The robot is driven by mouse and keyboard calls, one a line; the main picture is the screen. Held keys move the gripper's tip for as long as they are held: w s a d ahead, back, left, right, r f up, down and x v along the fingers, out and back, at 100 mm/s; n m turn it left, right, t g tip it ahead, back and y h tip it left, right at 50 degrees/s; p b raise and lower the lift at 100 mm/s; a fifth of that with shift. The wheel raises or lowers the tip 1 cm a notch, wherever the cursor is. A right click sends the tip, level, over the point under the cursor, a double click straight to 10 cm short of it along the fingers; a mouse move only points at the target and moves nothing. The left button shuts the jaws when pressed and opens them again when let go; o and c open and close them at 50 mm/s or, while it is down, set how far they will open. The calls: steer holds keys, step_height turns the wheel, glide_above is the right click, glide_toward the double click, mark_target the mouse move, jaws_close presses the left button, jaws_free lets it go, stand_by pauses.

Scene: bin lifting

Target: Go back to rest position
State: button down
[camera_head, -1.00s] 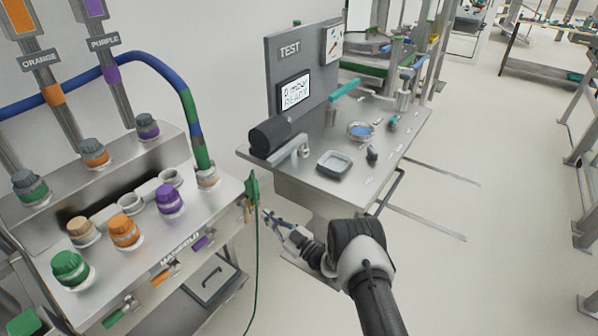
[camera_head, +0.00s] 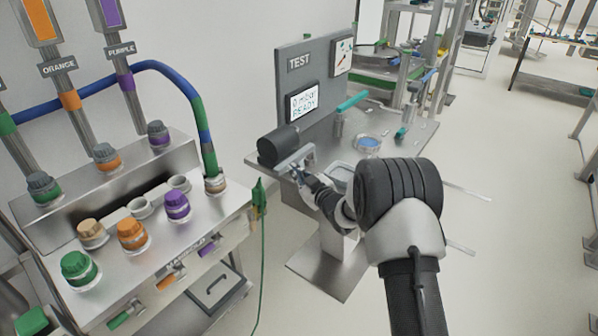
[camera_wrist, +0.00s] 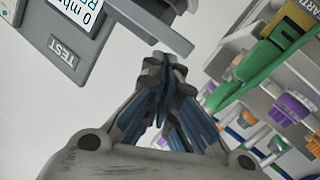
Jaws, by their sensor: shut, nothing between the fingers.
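My gripper (camera_head: 301,178) is at the front left edge of the test table (camera_head: 412,140), in front of the dark cylinder on it. In the head view its fingers look small and partly overlap the table's metal bracket; I cannot tell whether they touch it. In the wrist view my gripper (camera_wrist: 163,88) shows its fingers drawn together, shut and empty. My arm reaches up from the bottom right of the head view and hides part of the table.
The manifold bench (camera_head: 165,245) with coloured caps stands at left. A green cable (camera_head: 262,255) hangs at its right edge. The test panel (camera_head: 312,85) stands behind the table, with a dark cylinder (camera_head: 279,145), a tray (camera_head: 341,171) and a dish (camera_head: 368,143). Open floor (camera_head: 520,210) lies right.

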steer(key=s+d+r+m+h, duration=0.4)
steer(key=d+r, duration=0.3)
steer(key=r, duration=0.4)
steer(key=s+d+r+m+g+h, duration=0.25)
steer(key=s+d+r+h, duration=0.2)
steer(key=s, duration=0.65)
steer(key=s+f+m+g, duration=0.1)
steer(key=s+m+g, duration=0.1)
steer(key=s, duration=1.6)
steer(key=s+d+f+m+g, duration=0.1)
steer(key=s+g, duration=0.4)
steer(key=s, duration=1.4)
steer(key=shift+s+d+m, duration=0.25)
steer(key=shift+d+m, duration=0.05)
steer(key=shift+m, duration=0.05)
steer(key=shift+g, duration=0.25)
